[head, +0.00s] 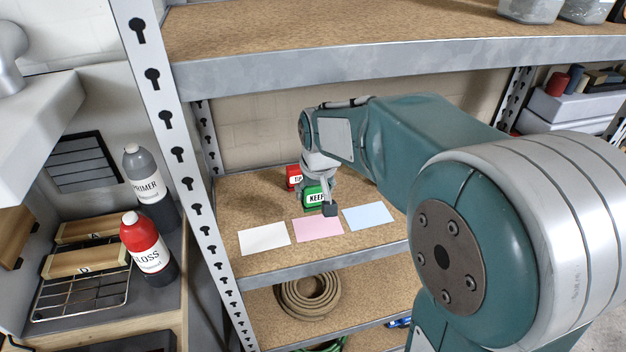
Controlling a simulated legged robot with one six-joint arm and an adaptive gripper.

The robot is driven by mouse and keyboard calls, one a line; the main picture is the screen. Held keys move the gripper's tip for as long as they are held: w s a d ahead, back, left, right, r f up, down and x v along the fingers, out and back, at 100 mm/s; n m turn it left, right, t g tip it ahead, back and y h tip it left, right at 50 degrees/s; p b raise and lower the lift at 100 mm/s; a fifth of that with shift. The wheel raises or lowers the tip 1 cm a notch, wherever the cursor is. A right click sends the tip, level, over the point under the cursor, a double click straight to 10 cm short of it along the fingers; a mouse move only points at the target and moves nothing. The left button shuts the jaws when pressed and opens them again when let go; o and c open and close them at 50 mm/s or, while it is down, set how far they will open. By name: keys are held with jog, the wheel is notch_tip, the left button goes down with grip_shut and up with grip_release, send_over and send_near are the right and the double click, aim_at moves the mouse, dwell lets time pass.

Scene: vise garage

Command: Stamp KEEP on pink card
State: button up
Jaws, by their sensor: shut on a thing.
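The pink card (318,229) lies flat on the middle shelf, between a white card (264,236) and a light blue card (368,217). A green stamp labelled KEEP (315,198) is just behind the pink card. My gripper (325,205) is at the green stamp, shut on it, with one dark fingertip in front of the stamp's right side. I cannot tell whether the stamp touches the shelf. A red stamp (293,177), its label partly hidden, stands behind and left of the green one.
A metal upright (177,155) borders the shelf on the left, and another shelf (380,48) hangs above. A coiled hose (308,297) lies on the shelf below. A red GLOSS bottle (146,248) and a grey PRIMER bottle (149,188) stand on the bench at left.

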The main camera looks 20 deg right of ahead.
aim_at(315, 205)
jog(key=shift+w+d+f, duration=0.2)
jog(key=shift+d+f, duration=0.1)
jog(key=shift+d, duration=0.35)
jog(key=shift+s+a+f, duration=0.1)
jog(key=shift+a+f, duration=0.2)
jog(key=shift+f, duration=0.65)
jog(key=shift+a+f, duration=0.3)
jog(key=shift+f, duration=0.65)
jog(key=shift+d+f, duration=0.25)
jog(key=shift+f, duration=0.25)
jog(key=shift+d+f, duration=0.2)
jog(key=shift+f, duration=0.25)
jog(key=shift+a, duration=0.3)
jog(key=shift+d, duration=0.15)
jog(key=shift+f, duration=0.5)
